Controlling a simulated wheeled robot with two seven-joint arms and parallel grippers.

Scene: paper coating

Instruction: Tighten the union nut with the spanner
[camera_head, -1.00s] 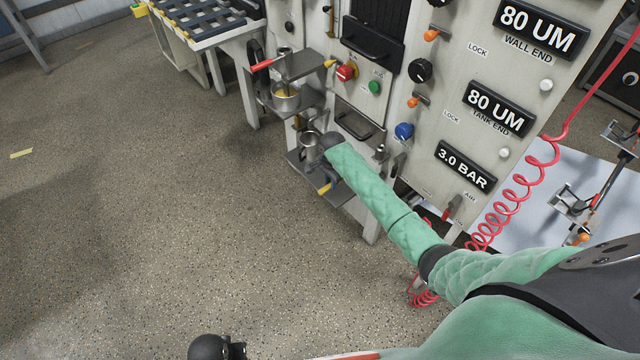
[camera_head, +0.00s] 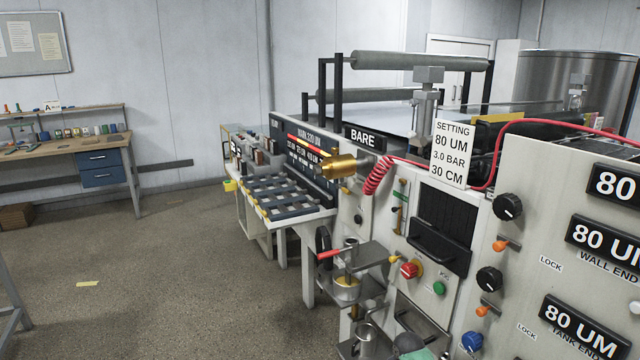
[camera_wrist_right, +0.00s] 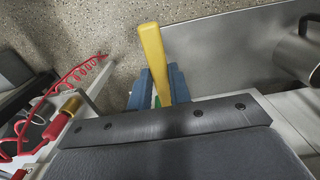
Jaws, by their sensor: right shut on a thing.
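In the right wrist view my right gripper (camera_wrist_right: 162,72) has its blue fingers closed on a yellow handle (camera_wrist_right: 151,42). The handle sticks out past the fingertips over a grey metal shelf (camera_wrist_right: 215,50). I cannot tell whether this handle belongs to the spanner; its other end is hidden by the gripper. In the head view only a bit of my right arm shows at the bottom edge, and the right gripper is out of frame. I cannot make out the union nut for certain. My left gripper is in neither current view.
A metal cup (camera_wrist_right: 300,52) stands right of the gripper in the wrist view. A brass fitting (camera_head: 345,166) with a coiled red hose (camera_head: 378,175) sits high on the machine. A red-handled pot stand (camera_head: 345,283) juts out.

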